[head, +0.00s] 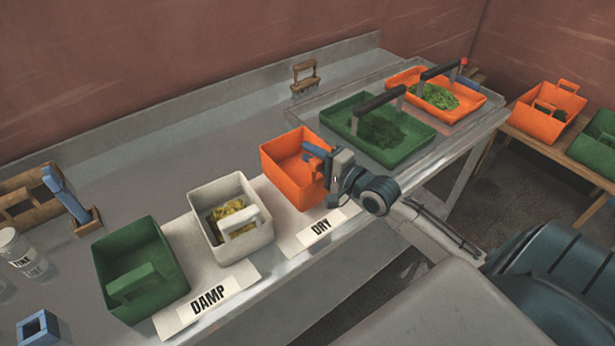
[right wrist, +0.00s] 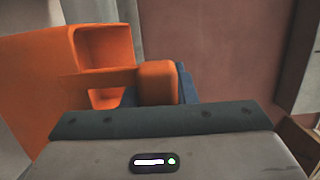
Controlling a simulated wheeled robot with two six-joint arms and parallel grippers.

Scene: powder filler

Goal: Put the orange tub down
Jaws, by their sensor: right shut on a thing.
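The orange tub (head: 284,165) is at the DRY label (head: 321,228) on the metal bench, right of the white tub. It looks upright and on or just above the pale mat; I cannot tell whether its base touches. My right gripper (head: 318,157) is at the tub's right side, shut on its handle. In the right wrist view the tub (right wrist: 45,85) fills the left, with its handle (right wrist: 157,82) between the blue fingers. The part of the tub behind my gripper is hidden in the head view. My left gripper is not in view.
Green and orange trays (head: 360,145) of green matter stand at the back right. Other tubs sit on a wooden bench (head: 540,145) at far right.

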